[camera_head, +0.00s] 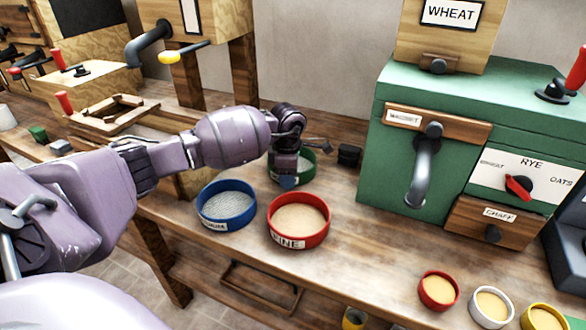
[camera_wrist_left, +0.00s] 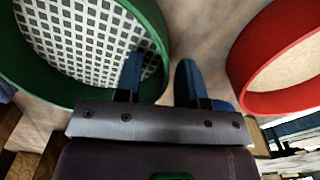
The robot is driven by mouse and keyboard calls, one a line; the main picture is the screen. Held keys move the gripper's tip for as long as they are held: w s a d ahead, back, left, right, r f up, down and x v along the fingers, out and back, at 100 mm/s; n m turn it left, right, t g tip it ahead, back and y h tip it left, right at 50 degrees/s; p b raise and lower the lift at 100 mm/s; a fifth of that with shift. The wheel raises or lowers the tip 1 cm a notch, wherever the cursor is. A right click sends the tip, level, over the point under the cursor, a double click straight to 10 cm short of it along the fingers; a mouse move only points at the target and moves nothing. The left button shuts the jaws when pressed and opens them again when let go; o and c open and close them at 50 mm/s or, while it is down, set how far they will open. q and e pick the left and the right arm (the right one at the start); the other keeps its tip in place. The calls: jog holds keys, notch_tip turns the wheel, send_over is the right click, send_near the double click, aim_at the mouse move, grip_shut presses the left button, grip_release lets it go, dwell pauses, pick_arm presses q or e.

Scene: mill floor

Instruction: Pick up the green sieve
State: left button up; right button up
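The green sieve (camera_head: 309,168) stands on the wooden bench, partly hidden behind my left gripper (camera_head: 288,180). In the left wrist view the green sieve (camera_wrist_left: 158,30) shows its green rim and white square-holed mesh at the upper left. My left gripper (camera_wrist_left: 159,80) is open there, with one blue finger over the mesh inside the rim and the other outside it. The rim lies between the two fingers; I cannot tell whether either touches it. My right gripper is not in view.
A blue sieve (camera_head: 203,216) and a red sieve labelled FINE (camera_head: 325,232) stand in front of the green one. A small black block (camera_head: 349,155) and the green mill (camera_head: 390,150) are to the right. Small red, white and yellow bowls stand at the front right.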

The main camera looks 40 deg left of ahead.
pick_arm(q)
jog(key=shift+r, duration=0.15)
jog(key=shift+c, duration=0.4)
grip_shut()
